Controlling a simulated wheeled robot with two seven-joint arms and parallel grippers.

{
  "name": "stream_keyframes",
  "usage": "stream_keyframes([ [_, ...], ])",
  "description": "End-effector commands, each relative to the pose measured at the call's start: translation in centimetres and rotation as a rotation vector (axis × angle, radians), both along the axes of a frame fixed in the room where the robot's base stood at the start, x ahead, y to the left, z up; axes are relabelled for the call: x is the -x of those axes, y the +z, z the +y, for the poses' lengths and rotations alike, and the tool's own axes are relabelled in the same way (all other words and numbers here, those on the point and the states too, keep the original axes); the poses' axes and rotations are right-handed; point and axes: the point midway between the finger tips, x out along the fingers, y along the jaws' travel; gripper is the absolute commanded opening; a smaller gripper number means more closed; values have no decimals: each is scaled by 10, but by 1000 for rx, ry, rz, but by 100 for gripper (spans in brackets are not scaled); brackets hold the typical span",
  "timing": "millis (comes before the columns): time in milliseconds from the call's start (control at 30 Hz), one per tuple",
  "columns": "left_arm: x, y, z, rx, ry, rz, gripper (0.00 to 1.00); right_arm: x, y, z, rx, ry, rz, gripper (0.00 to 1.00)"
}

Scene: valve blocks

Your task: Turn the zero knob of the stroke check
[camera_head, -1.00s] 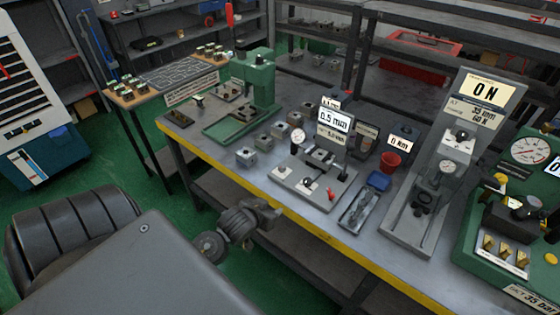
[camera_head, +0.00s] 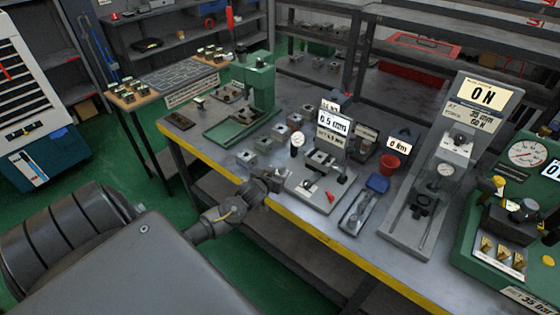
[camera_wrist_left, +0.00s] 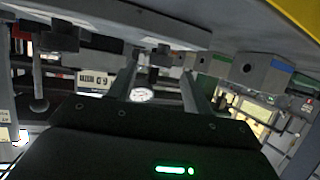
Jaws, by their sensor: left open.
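The stroke check is a grey fixture (camera_head: 310,190) near the table's front edge, with a white sign reading 0.5 mm (camera_head: 333,123) and a round dial gauge (camera_head: 297,140). A red handle (camera_head: 330,196) is on its base. My left gripper (camera_head: 275,180) is at the fixture's front left corner, over the table edge. Its arm covers part of that corner, and I cannot make out the zero knob there. In the left wrist view the fingers (camera_wrist_left: 160,90) are apart with nothing held. A white dial (camera_wrist_left: 142,95) shows between them, farther off. My right gripper is not in view.
Several grey blocks (camera_head: 246,157) stand left of the fixture, near the green press (camera_head: 258,85). A tray with a blue part (camera_head: 377,182), a red cup (camera_head: 389,165) and a grey force stand (camera_head: 420,210) are to the right. The yellow table edge (camera_head: 330,240) runs in front.

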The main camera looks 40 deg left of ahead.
Motion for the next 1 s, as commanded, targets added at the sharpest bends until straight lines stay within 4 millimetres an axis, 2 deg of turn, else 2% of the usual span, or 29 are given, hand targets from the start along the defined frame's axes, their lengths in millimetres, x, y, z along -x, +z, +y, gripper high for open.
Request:
stream_keyframes([
  [200,-19,-7,5,-1,1,-1,50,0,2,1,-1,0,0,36],
  [567,-22,-10,5,0,0,1,50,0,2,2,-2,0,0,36],
  [900,-22,-10,5,0,0,1,6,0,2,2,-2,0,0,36],
  [1000,-22,-10,6,-1,-1,0,6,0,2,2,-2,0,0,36],
])
